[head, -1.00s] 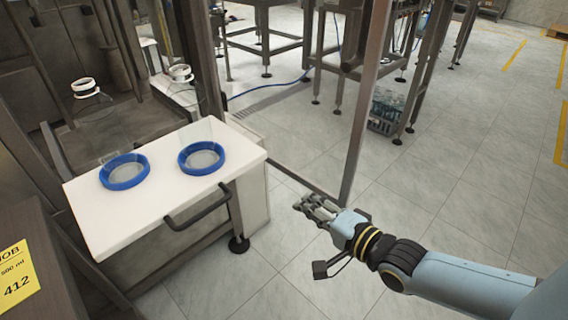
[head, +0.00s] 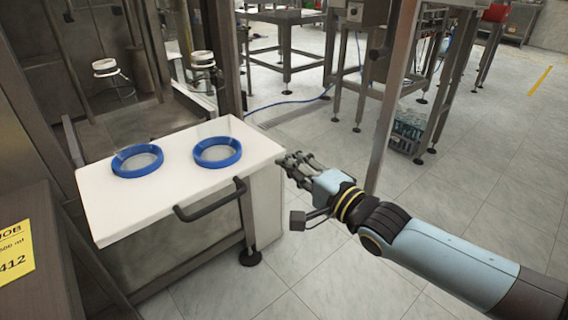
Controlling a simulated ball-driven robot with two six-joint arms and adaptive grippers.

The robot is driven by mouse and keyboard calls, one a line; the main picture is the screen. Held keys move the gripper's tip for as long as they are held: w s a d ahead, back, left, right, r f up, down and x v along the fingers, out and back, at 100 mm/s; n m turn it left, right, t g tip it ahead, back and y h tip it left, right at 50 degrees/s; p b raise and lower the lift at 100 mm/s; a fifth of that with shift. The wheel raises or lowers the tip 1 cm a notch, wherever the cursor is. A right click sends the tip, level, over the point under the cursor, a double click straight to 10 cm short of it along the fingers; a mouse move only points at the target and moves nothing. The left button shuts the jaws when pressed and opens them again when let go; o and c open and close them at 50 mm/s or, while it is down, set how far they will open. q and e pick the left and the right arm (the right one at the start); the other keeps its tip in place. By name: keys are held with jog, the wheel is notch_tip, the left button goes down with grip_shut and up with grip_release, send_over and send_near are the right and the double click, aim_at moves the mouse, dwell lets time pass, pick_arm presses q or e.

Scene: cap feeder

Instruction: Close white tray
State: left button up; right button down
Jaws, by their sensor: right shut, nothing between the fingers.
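The white tray (head: 118,212) sticks out of the machine at the left, pulled out towards me. It carries two blue rings (head: 138,160) and (head: 217,152) with pale, clear centres. A dark bar handle (head: 212,203) is fixed to its front edge. My right gripper (head: 290,163) comes in from the right and is shut with nothing in it. Its fingertips are near the tray's right corner, to the right of the handle and apart from it in the picture. My left gripper is not in view.
A dark cabinet with a yellow label (head: 12,250) stands at the lower left. A steel post (head: 394,100) rises behind my right arm. A grey crate (head: 407,135) sits under a metal frame at the back. The tiled floor in front of the tray is clear.

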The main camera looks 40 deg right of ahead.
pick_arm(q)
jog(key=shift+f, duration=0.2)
pick_arm(e)
jog(key=shift+w+a, duration=0.1)
jog(key=shift+w, duration=1)
